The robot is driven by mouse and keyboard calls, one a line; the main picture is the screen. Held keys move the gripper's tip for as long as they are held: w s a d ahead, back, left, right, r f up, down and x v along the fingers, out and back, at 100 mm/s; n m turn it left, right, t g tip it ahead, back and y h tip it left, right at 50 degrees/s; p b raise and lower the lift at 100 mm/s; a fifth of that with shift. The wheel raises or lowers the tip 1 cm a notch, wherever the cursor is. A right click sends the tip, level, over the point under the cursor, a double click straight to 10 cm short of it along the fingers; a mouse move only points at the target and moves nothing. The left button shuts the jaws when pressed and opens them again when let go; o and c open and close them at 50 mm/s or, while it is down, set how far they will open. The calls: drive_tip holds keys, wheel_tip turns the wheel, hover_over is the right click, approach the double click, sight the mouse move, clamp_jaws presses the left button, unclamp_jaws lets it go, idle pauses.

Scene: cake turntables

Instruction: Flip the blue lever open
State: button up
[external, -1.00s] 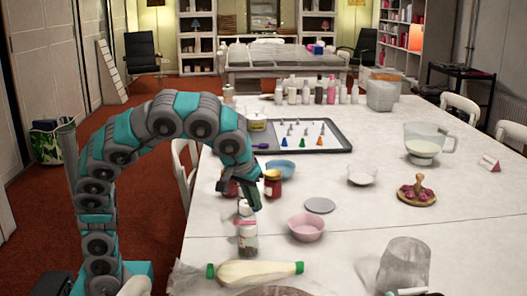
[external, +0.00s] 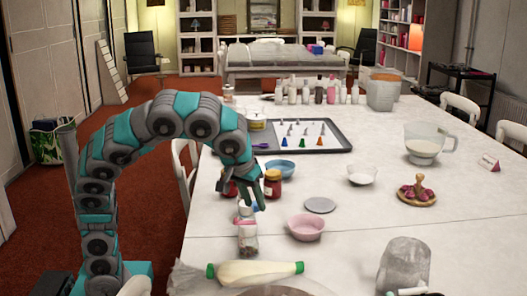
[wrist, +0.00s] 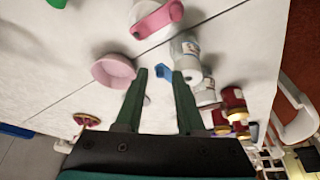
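My gripper (wrist: 159,76) is open, with its two dark green fingers apart. A small blue piece (wrist: 163,72), apparently the blue lever, shows between the fingertips in the wrist view. It lies beside the top of a clear bottle (wrist: 184,46), close to the right finger; I cannot tell whether a finger touches it. In the external view my gripper (external: 260,197) hangs just above and right of the upright bottle (external: 248,236), which has dark contents. The lever's position is hard to make out there.
A pink bowl (external: 306,227) stands right of the bottle, and red jars (external: 272,184) stand behind. A white bottle with green ends (external: 255,271) lies in front. A grey disc (external: 320,205) lies flat to the right.

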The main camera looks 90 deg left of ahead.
sight(256, 206)
idle(0.3)
drive_tip(key=shift+s+d+r, duration=0.15)
drive_tip(key=shift+d+r, duration=0.1)
drive_tip(key=shift+r, duration=0.35)
drive_tip(key=shift+v, duration=0.9)
drive_tip(key=shift+s+d, duration=1.2)
drive_tip(key=shift+d, duration=0.35)
drive_tip(key=shift+s+d, duration=1.2)
drive_tip(key=shift+d, duration=0.35)
drive_tip(key=shift+s+d, duration=1.25)
drive_tip(key=shift+d, duration=0.25)
drive_tip(key=shift+f, duration=0.1)
